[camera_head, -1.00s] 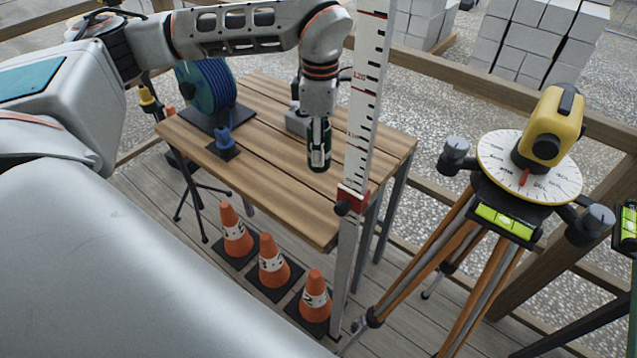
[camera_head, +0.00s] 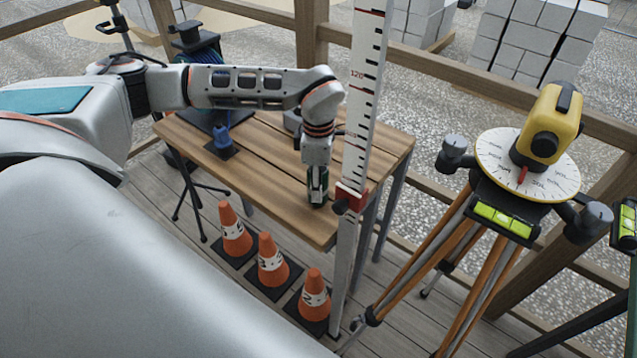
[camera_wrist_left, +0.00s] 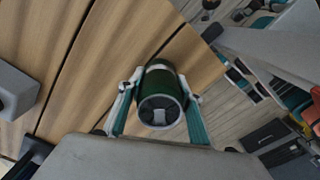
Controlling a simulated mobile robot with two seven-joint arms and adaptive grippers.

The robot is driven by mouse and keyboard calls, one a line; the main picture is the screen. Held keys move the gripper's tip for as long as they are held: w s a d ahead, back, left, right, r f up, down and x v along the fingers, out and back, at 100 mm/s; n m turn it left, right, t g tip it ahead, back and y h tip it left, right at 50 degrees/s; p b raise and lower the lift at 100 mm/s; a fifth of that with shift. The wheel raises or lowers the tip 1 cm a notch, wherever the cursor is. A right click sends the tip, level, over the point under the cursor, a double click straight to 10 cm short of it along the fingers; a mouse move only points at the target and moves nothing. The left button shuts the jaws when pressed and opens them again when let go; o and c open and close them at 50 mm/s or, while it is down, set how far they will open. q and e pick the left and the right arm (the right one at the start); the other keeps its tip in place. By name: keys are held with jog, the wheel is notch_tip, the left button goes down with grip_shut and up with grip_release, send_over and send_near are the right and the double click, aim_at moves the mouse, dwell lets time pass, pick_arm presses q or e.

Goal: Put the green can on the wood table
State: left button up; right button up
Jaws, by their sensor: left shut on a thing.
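The green can (camera_head: 318,196) is dark green and upright in my left gripper (camera_head: 317,178), low over the wood table (camera_head: 260,180) near its front right edge. I cannot tell whether its base touches the tabletop. In the left wrist view the green can (camera_wrist_left: 160,95) shows end-on between the two fingers of my left gripper (camera_wrist_left: 160,108), which are shut on it. The wood table (camera_wrist_left: 60,60) lies beyond it there. My right gripper is not in view.
A white measuring staff (camera_head: 362,110) with a red clamp stands close to the right of the can. A blue object (camera_head: 222,137) and a cable reel (camera_head: 200,50) are on the table's left. Orange cones (camera_head: 271,260) stand below. A yellow instrument (camera_head: 547,125) on a tripod is at right.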

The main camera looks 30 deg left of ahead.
pick_arm(q)
jog(key=shift+f, duration=0.15)
jog(key=o, duration=0.7)
jog(key=shift+o, duration=0.2)
notch_tip(320, 180, up, 12)
jog(key=shift+r, duration=0.25)
dwell(0.3)
